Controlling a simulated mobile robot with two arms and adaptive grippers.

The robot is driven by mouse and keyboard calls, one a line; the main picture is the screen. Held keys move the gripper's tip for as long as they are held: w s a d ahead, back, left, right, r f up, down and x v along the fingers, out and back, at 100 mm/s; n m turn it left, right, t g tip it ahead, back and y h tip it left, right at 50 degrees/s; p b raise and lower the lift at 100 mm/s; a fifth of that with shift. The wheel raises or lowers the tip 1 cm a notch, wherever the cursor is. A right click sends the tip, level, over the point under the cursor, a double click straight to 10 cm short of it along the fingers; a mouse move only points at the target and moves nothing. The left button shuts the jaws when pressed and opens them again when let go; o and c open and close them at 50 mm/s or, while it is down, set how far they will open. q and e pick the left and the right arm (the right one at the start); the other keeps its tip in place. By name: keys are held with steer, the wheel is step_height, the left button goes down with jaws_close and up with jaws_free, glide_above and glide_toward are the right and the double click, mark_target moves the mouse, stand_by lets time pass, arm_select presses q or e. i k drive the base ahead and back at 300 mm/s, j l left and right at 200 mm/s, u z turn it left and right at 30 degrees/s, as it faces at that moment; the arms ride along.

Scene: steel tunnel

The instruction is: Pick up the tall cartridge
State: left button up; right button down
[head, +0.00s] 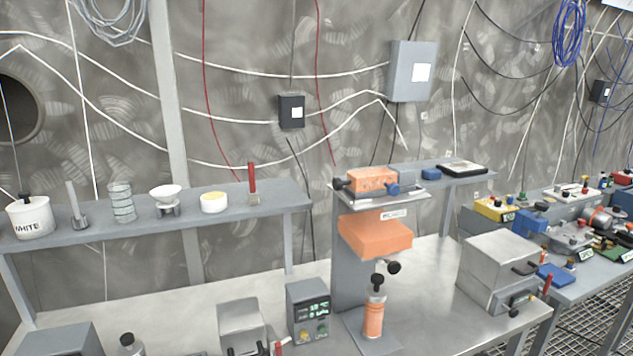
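An upright orange cylinder (373,317) with a metal collar and a black knob on top stands on the grey base of a press-like stand, below an orange block (375,237). It is the tallest cartridge-like thing on the bench, but I cannot tell for certain that it is the tall cartridge. A slim grey upright piece (75,205) stands on the left shelf and a ribbed clear cylinder (122,202) stands to its right. Neither of my grippers shows in the head view.
The left shelf (200,205) also bears a white tub (28,217), a white funnel (167,196) and a red-handled brush (252,184). A small meter box (309,311) stands left of the cylinder, a metal box (499,270) to its right. Bare worktop (430,300) lies between cylinder and metal box.

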mark_target(375, 302)
steer(key=u, duration=0.25)
steer(key=i+l+u, duration=0.1)
steer(key=l+u, duration=0.75)
steer(key=l, duration=0.2)
